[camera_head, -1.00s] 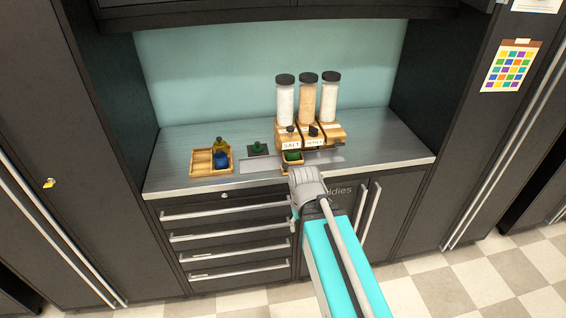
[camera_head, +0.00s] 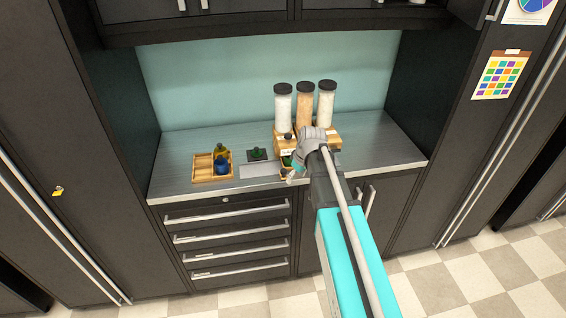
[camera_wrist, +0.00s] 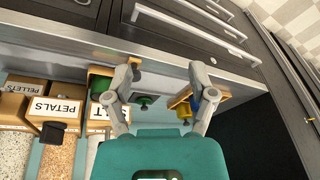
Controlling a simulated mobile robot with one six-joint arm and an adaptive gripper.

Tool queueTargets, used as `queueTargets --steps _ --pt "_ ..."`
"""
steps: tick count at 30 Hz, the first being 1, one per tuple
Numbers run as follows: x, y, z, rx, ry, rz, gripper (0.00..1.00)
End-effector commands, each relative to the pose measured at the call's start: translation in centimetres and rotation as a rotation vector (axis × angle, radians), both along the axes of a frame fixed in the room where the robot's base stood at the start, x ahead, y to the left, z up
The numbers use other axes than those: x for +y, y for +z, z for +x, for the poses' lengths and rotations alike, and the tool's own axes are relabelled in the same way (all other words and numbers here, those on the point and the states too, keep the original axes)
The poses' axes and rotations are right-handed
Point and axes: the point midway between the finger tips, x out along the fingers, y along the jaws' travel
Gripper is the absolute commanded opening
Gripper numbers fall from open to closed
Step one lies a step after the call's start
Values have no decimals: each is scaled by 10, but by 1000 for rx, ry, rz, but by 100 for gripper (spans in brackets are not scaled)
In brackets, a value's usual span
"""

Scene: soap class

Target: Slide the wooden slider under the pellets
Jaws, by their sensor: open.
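The wooden slider (camera_head: 286,170) sits at the foot of the salt dispenser, with a green piece in it. In the wrist view the slider (camera_wrist: 98,72) shows left of my gripper, the green piece (camera_wrist: 100,87) partly behind the left finger. My gripper (camera_wrist: 160,98) is open; its fingers are spread and nothing is clearly held between them. In the head view my gripper (camera_head: 294,175) is at the counter's front edge, close to the slider; contact cannot be told. The pellets dispenser (camera_wrist: 22,88) is at the wrist view's far left, beyond the petals dispenser (camera_wrist: 56,110).
A wooden tray (camera_head: 202,174) with a yellow and a blue bottle stands left on the counter. A green-handled stamp (camera_head: 257,154) on a dark plate lies between tray and dispensers. Drawers are below the counter edge. The counter's right side (camera_head: 390,150) is clear.

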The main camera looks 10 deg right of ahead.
Motion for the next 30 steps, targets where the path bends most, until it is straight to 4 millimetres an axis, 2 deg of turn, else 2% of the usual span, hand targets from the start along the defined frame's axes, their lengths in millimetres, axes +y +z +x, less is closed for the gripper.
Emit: queueTargets --steps 1,3,6,9,13,30 --pt "-6 18 26 -30 45 8 72" --pt "-10 28 47 -69 110 18 72" --pt "-17 40 69 -117 180 24 72" --pt "-21 46 83 -150 227 27 72" --pt "-22 48 89 -169 254 27 72" --pt "-20 42 90 -169 257 27 72"
